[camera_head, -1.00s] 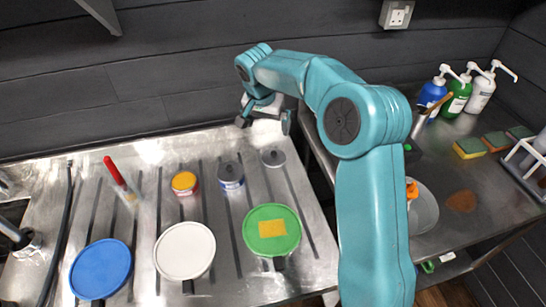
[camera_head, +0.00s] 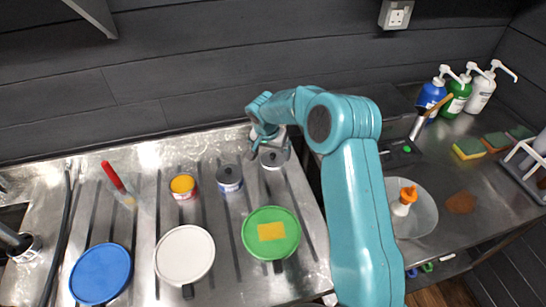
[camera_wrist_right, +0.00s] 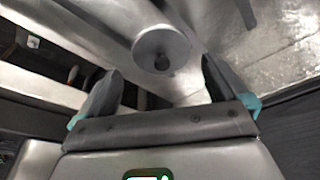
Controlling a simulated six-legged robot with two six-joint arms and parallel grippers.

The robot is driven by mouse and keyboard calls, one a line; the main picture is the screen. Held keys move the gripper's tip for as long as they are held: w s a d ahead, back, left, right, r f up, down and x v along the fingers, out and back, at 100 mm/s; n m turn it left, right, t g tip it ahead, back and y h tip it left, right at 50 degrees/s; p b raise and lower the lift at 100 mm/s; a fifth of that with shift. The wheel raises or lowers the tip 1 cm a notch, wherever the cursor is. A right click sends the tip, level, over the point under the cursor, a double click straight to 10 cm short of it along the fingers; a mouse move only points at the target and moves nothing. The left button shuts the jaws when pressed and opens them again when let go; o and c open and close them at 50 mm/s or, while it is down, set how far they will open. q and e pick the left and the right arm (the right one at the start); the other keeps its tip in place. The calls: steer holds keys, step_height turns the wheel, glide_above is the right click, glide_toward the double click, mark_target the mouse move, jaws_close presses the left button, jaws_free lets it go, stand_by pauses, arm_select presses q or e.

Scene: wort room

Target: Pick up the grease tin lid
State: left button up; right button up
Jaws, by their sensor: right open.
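The grease tin lid, a small round grey lid (camera_head: 271,160) with a dark knob, lies on the steel drainer in the head view. In the right wrist view the lid (camera_wrist_right: 150,40) and its knob show ahead of the fingers, in the gap between them. My right gripper (camera_head: 270,149) is open and empty above the lid, apart from it as far as I can tell. Its two dark fingers (camera_wrist_right: 160,80) show apart in the wrist view. A blue and white tin (camera_head: 230,180) with a grey top stands to the left. My left gripper is not in view.
A red and yellow tin (camera_head: 184,187) and a red-handled brush (camera_head: 113,176) are further left. Blue (camera_head: 101,273), white (camera_head: 185,255) and green (camera_head: 271,234) round lids lie in front. The dark wall (camera_head: 180,90) rises close behind the drainer.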

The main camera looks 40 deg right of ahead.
mark_target(272, 156)
steer(key=x, duration=0.4)
steer(key=shift+w+r+p, duration=0.1)
steer(key=shift+w+p, duration=0.1)
steer(key=shift+p, duration=0.15)
steer(key=shift+s+r, duration=0.15)
steer(key=shift+s, duration=0.05)
steer(key=shift+w, duration=0.15)
steer(key=c, duration=0.9)
steer(key=shift+o, duration=0.2)
